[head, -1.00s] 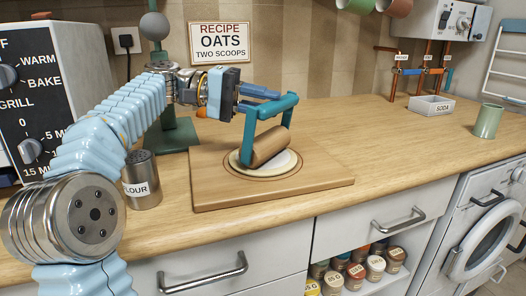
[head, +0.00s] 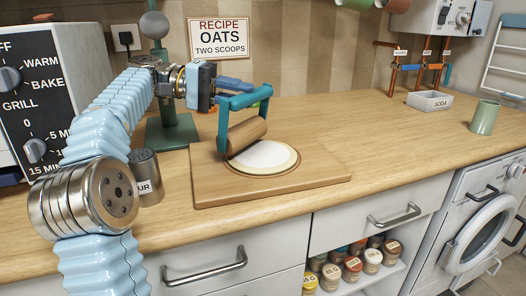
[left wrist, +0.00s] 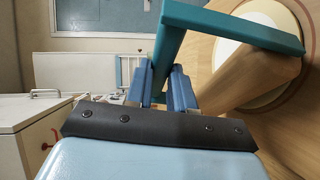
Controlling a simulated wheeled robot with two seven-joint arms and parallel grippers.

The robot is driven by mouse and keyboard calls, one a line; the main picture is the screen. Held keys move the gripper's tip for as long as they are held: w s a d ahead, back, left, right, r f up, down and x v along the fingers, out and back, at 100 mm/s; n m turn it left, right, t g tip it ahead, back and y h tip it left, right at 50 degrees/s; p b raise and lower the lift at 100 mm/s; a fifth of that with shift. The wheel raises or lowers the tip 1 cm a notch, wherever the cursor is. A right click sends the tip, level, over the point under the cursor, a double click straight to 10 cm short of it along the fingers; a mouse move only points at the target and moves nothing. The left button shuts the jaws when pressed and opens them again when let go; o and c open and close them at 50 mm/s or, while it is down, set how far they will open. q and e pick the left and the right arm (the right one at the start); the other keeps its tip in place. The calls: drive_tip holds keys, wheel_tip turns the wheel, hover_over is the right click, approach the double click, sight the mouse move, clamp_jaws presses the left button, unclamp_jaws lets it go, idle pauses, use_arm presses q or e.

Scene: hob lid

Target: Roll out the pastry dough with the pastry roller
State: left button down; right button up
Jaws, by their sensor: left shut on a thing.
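The pastry roller has a teal frame (head: 224,122) and a wooden cylinder (head: 246,135). My left gripper (head: 242,86) is shut on the teal frame; the blue fingers also show in the left wrist view (left wrist: 168,90), closed around the teal bar (left wrist: 172,45). The roller's cylinder is over the far-left edge of the pale round dough (head: 265,156); I cannot tell whether it touches. The dough shows partly in the left wrist view (left wrist: 238,55). My right gripper is not in view.
A flour tin (head: 146,178) stands left of the board, beside my left arm. A green stand (head: 170,125) is behind it. A soda tray (head: 429,101) and green cup (head: 485,117) stand at the right. The counter right of the board is clear.

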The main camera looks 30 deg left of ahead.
sight(254, 99)
use_arm(q)
drive_tip(key=shift+w+f, duration=0.15)
drive_tip(key=shift+f, duration=0.3)
drive_tip(key=shift+d+b, duration=0.45)
drive_tip(key=shift+d, duration=0.05)
drive_tip(key=shift+d+f+b, duration=0.15)
drive_tip(key=shift+d+b, duration=0.35)
drive_tip(key=shift+d, duration=0.3)
drive_tip(key=shift+s+d+r+b, duration=0.15)
drive_tip(key=shift+d+b, duration=0.15)
drive_tip(key=shift+d, duration=0.7)
drive_tip(key=shift+s+d+r+b, duration=0.1)
drive_tip(key=shift+d+b, duration=0.2)
drive_tip(key=shift+d, duration=0.65)
drive_tip(key=d+r+p, duration=0.3)
drive_tip(key=r, duration=0.3)
drive_tip(key=shift+d+r, duration=0.3)
drive_tip(key=shift+r, duration=0.1)
drive_tip(key=shift+s, duration=0.1)
